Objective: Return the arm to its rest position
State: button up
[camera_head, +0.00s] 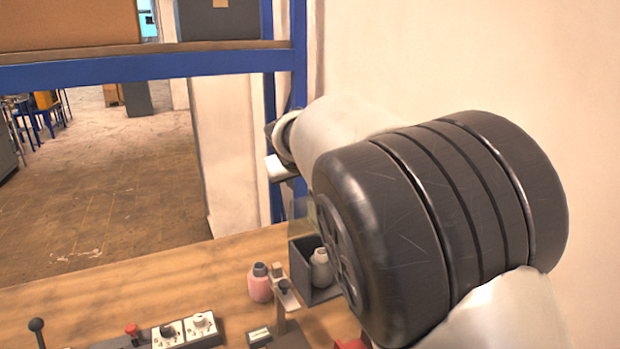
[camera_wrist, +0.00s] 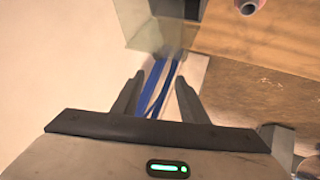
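My arm fills the right of the head view, with a large dark ribbed joint and pale links raised over the right part of the table. In the wrist view my gripper (camera_wrist: 158,92) has its two dark fingers spread apart with nothing between them. The fingers point past the table toward blue posts and the floor. In the head view the fingers cannot be made out clearly; the arm's far end is beside the blue post.
The wooden table (camera_head: 180,275) bears a pink bottle (camera_head: 260,287), a dark open box (camera_head: 301,262) with a pale bottle (camera_head: 320,268), and a control panel (camera_head: 185,330). A blue shelf frame (camera_head: 150,68) stands behind. A pale wall (camera_head: 480,60) is close on the right.

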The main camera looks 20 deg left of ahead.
jog(key=s+d+r+m+g+h+p, duration=0.1)
jog(key=s+d+r+m, duration=0.15)
jog(key=d, duration=1.15)
jog(key=s+d+r+m+g+h+p, duration=0.1)
jog(key=s+d+r+m, duration=0.15)
jog(key=d, duration=1.15)
jog(key=s+d+f+m+p, duration=0.1)
jog(key=s+d, duration=0.4)
jog(key=s, duration=0.4)
jog(key=s+d+f+m+g+h+p, duration=0.1)
jog(key=s+d, duration=0.5)
jog(key=s, duration=0.3)
jog(key=s+d+f+m+p, duration=0.1)
jog(key=s+d, duration=0.5)
jog(key=s, duration=0.3)
jog(key=shift+d+f+g, duration=0.25)
jog(key=shift+g, duration=0.15)
jog(key=shift+s+f, duration=0.1)
jog(key=shift+s, duration=0.05)
jog(key=shift+c, duration=1.1)
jog(key=shift+a, duration=0.1)
